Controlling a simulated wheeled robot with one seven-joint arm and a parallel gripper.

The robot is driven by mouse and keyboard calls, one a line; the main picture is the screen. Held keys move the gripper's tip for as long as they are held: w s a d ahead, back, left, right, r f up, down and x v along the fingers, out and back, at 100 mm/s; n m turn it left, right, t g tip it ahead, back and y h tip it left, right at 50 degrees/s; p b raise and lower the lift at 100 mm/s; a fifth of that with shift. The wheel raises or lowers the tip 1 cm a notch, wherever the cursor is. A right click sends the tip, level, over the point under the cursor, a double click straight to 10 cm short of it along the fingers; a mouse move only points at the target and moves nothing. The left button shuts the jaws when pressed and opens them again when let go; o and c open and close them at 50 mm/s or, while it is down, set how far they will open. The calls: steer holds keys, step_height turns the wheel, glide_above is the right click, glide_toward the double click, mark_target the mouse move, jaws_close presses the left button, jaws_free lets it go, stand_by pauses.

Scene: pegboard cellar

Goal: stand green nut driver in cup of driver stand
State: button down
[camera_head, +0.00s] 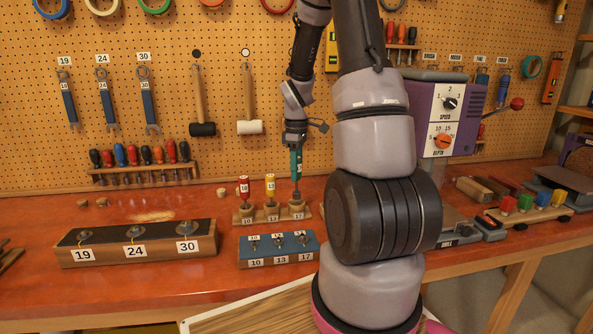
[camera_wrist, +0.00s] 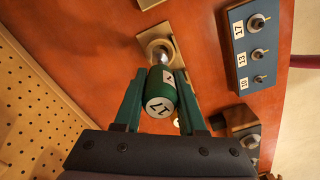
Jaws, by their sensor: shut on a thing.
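The green nut driver (camera_head: 298,163), labelled 17, hangs upright in my gripper (camera_head: 295,152), shut on its handle. In the wrist view the driver's handle (camera_wrist: 160,97) lies between the two fingers of my gripper (camera_wrist: 161,78). Its metal shaft points down at the cup labelled 17 (camera_head: 297,207) at the right end of the wooden driver stand (camera_head: 259,219). The shaft's lower end meets the cup's mouth in both views; I cannot tell how deep it is.
A blue-topped block (camera_head: 278,247) with nuts labelled 10, 13 and 17 lies in front of the stand. A larger block (camera_head: 137,243) labelled 19, 24, 30 is at left. The purple drill machine (camera_head: 455,118) stands at right. The pegboard (camera_head: 225,100) rises behind.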

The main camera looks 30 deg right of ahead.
steer(key=shift+f, duration=0.1)
steer(key=shift+f, duration=1.2)
steer(key=shift+f, duration=0.1)
steer(key=shift+f, duration=1.05)
steer(key=shift+c, duration=2)
jaws_free()
steer(key=shift+r, duration=5)
